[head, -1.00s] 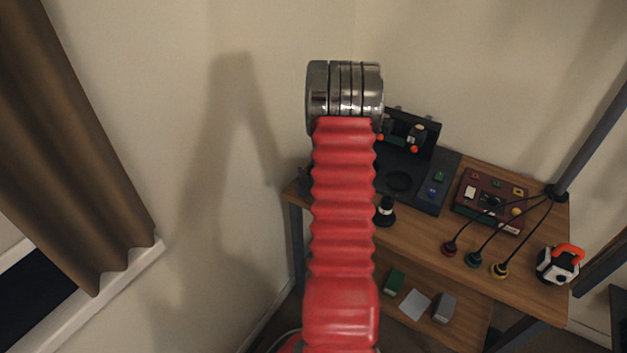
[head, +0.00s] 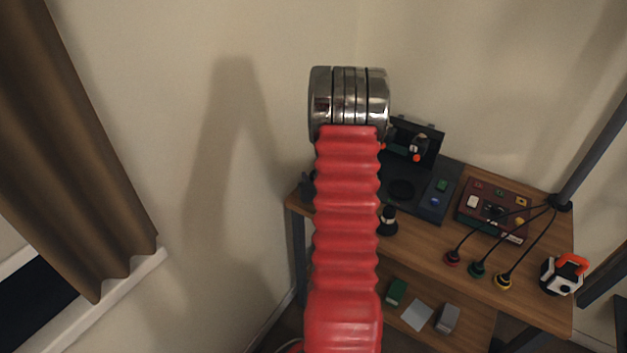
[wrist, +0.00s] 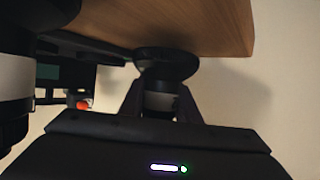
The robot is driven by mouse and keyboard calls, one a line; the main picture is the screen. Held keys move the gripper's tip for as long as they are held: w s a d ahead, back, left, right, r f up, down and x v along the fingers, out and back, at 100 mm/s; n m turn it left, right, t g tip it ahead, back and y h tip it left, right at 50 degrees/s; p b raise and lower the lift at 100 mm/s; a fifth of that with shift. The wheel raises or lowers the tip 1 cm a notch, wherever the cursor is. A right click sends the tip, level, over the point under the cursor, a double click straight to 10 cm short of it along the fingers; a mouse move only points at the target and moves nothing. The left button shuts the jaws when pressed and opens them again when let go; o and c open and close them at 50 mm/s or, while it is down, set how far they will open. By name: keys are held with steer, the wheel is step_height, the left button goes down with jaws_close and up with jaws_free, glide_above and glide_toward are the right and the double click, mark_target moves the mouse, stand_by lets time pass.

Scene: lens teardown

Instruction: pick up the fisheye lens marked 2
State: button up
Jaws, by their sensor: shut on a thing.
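In the wrist view my gripper (wrist: 160,96) is shut on a small dark lens (wrist: 160,103) with a pale grey band and a wide dark disc at its far end. The disc overlaps the wooden desk (wrist: 205,25); I cannot tell whether it touches it. No number is readable on the lens. A larger-looking black lens with a white band (wrist: 14,80) is close at the left. In the head view a black and white lens (head: 388,221) stands on the desk just right of my red arm. My arm hides the gripper there.
A black console with a raised panel (head: 428,190) stands at the desk's back. Right of it are a maroon button box (head: 492,208), several cabled plugs (head: 477,269) and a white and orange device (head: 561,275). A lower shelf (head: 465,338) holds small blocks. A curtain (head: 75,150) hangs left.

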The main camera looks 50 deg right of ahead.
step_height(320, 180, up, 9)
steer(key=shift+f, duration=0.15)
steer(key=shift+a, duration=0.1)
stand_by(0.8)
